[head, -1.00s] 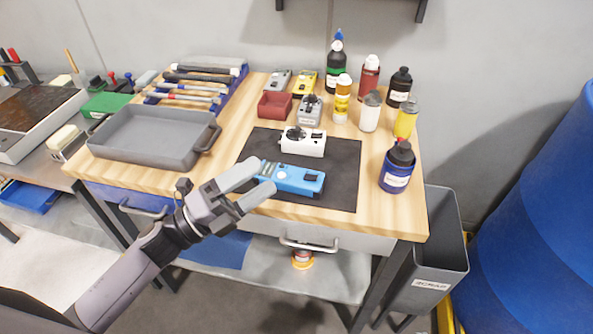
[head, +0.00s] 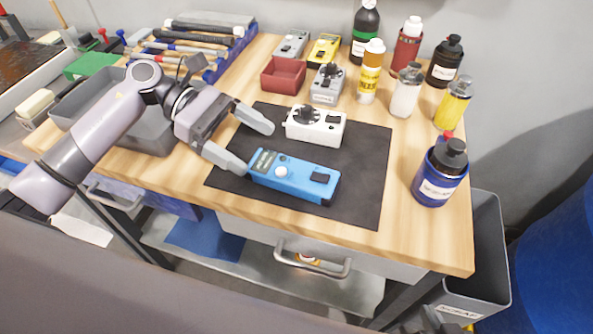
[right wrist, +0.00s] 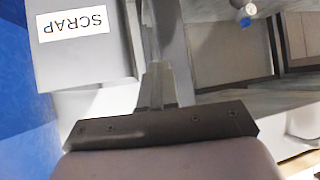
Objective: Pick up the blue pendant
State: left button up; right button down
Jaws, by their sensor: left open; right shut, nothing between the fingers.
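The blue pendant (head: 293,178) lies flat on the dark mat (head: 358,190) on the wooden workbench. It has a small dark display at its left end, a pale round knob and a dark patch at its right end. My left gripper (head: 256,150) is open and empty, just left of the pendant. Its nearer fingertip is beside the pendant's left end; I cannot tell if they touch. Its farther fingertip points toward the white device. My right gripper (right wrist: 157,72) is shut and empty in the right wrist view, away from the pendant.
A white device (head: 316,125) stands just behind the pendant. A blue bottle (head: 440,175) stands to the right, with several bottles behind. A grey tray (head: 150,128) lies left, partly behind my left arm. The scrap bin (right wrist: 85,50) is close to my right gripper.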

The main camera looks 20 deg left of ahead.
aim_at(282, 167)
pick_arm(q)
jog(key=shift+s+d, duration=0.15)
jog(key=shift+d, duration=0.35)
jog(key=x, duration=0.1)
jog(key=p+x, duration=0.1)
jog(key=x, duration=0.1)
jog(key=p+x, duration=0.1)
jog(key=x, duration=0.1)
jog(key=shift+s+d+f, duration=0.15)
jog(key=shift+s+f, duration=0.05)
jog(key=shift+s, duration=0.15)
jog(key=shift+d+f, duration=0.15)
jog(key=shift+d, duration=0.05)
jog(key=c, duration=1.2)
pick_arm(e)
jog(key=shift+s+d+r, duration=0.3)
jog(key=shift+s+r, duration=0.1)
jog(key=shift+r, duration=0.25)
